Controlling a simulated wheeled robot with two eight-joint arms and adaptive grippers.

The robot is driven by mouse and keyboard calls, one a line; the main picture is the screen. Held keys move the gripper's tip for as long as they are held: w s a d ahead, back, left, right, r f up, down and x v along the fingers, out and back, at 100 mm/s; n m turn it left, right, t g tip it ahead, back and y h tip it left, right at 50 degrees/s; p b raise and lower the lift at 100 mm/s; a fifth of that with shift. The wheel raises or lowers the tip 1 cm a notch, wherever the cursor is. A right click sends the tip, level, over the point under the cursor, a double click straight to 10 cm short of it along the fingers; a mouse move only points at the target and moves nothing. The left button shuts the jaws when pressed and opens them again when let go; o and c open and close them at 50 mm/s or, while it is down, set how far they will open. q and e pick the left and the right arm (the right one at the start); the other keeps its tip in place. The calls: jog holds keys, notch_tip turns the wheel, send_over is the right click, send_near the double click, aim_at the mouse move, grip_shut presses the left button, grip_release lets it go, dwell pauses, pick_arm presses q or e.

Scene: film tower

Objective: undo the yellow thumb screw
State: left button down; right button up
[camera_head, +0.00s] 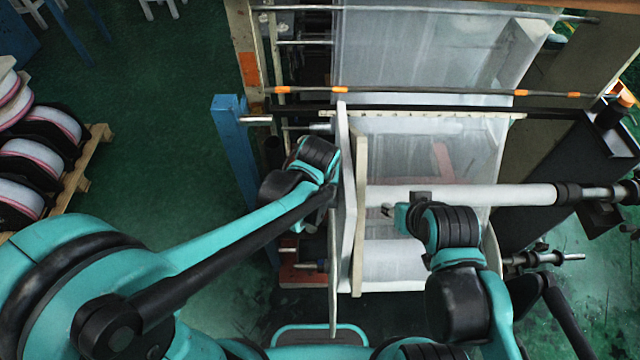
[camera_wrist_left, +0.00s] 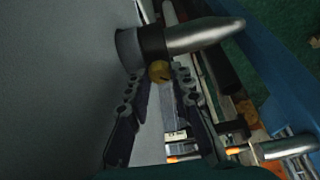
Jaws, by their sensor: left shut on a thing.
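The yellow thumb screw (camera_wrist_left: 160,71) is a small round knob on a black collar (camera_wrist_left: 153,43) around a metal shaft end (camera_wrist_left: 205,36) in the left wrist view. My left gripper (camera_wrist_left: 161,80) has its two dark fingers on either side of the knob and is shut on it. In the head view my left wrist (camera_head: 318,155) is at the outer left side of the film stand; its fingers and the screw are hidden there. My right gripper (camera_head: 388,211) is near the white roll (camera_head: 470,196); its finger opening is too small to tell.
A pale upright panel (camera_head: 345,200) stands right beside my left wrist. A blue post (camera_head: 236,150) is to its left. Film reels (camera_head: 40,160) on a wooden pallet (camera_head: 88,160) lie far left. Green floor (camera_head: 160,120) between is clear.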

pick_arm(q)
jog(key=shift+n, duration=0.4)
jog(key=c, duration=1.3)
grip_release()
jog(key=v, duration=1.2)
jog(key=shift+d, duration=0.2)
